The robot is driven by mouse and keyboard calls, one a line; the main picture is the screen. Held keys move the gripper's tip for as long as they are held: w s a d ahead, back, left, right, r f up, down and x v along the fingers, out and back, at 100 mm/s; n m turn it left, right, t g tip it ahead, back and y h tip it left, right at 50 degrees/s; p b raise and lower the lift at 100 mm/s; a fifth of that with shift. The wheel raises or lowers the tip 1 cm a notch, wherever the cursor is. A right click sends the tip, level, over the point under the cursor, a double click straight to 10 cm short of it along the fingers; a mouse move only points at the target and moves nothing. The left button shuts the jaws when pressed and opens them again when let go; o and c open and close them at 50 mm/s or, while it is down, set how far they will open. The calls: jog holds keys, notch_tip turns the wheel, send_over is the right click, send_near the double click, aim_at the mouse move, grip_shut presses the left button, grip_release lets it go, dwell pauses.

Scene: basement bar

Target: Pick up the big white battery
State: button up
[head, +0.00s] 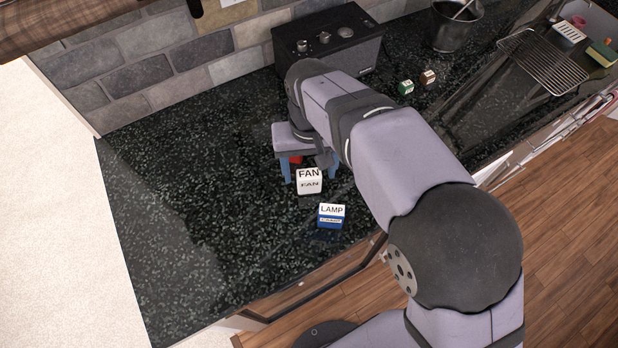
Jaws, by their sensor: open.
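A white block marked FAN (309,186), the largest white one in view, stands upright on the dark counter near the middle of the head view. It has no visible battery terminals. My gripper (309,166) is open, pointing down, its two blue fingers apart. The white block shows just in front of the gap between the fingers; I cannot tell whether it is partly between them. A red thing (296,159) shows behind, between the fingers, mostly hidden by the gripper.
A smaller blue block with a white top marked LAMP (331,216) stands close in front, to the right. A green block (405,87) and a brown block (428,77) lie farther back. A black speaker box (328,38) stands by the wall. The left counter (190,190) is clear.

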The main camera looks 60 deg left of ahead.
aim_at(309, 183)
jog(key=shift+d+f+p, duration=0.1)
jog(key=shift+f+p, duration=0.2)
jog(key=shift+s+f+p, duration=0.15)
jog(key=shift+f+p, duration=0.85)
jog(key=shift+f, duration=1.3)
jog(key=c, duration=1.4)
jog(key=shift+o, duration=0.2)
jog(key=shift+r, duration=0.1)
